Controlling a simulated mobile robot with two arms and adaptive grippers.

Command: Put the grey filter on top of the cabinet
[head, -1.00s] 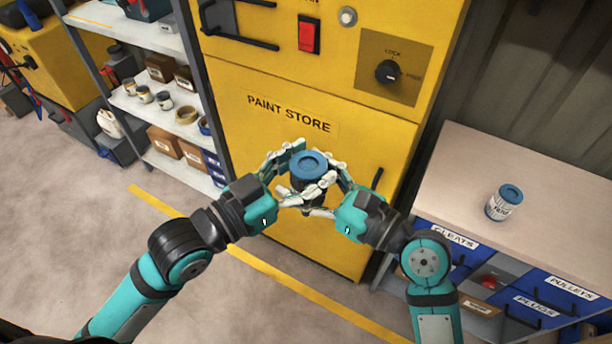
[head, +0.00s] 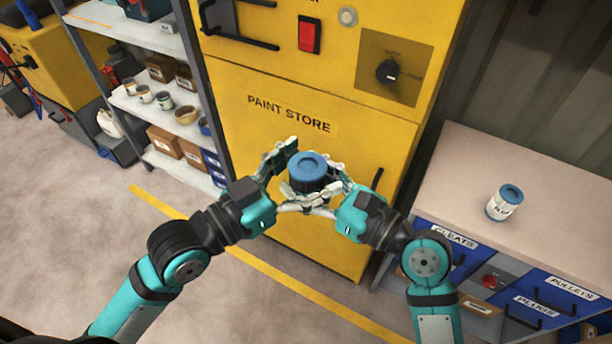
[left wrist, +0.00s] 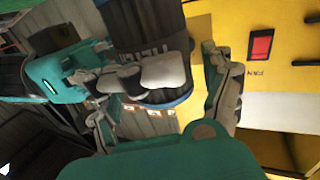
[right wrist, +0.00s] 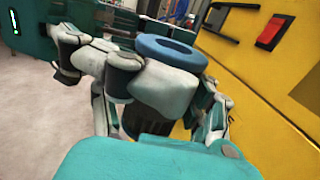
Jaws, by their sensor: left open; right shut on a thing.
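The grey filter (head: 307,182) is a dark canister with a blue cap, held upright in front of the yellow cabinet (head: 350,138) marked PAINT STORE. My right gripper (head: 319,184) is shut on it. My left gripper (head: 281,176) is open, with its fingers spread beside the filter on the left. In the left wrist view the dark body (left wrist: 150,32) shows behind fingers. In the right wrist view its blue cap (right wrist: 170,50) shows above my fingers. The cabinet's top is out of the head view.
A white can with a blue lid (head: 504,203) stands on the workbench (head: 480,165) at right, above blue drawers. The cabinet front has a red switch (head: 309,34), a black knob (head: 388,71) and handles. A shelf unit (head: 127,101) with tins and boxes stands left.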

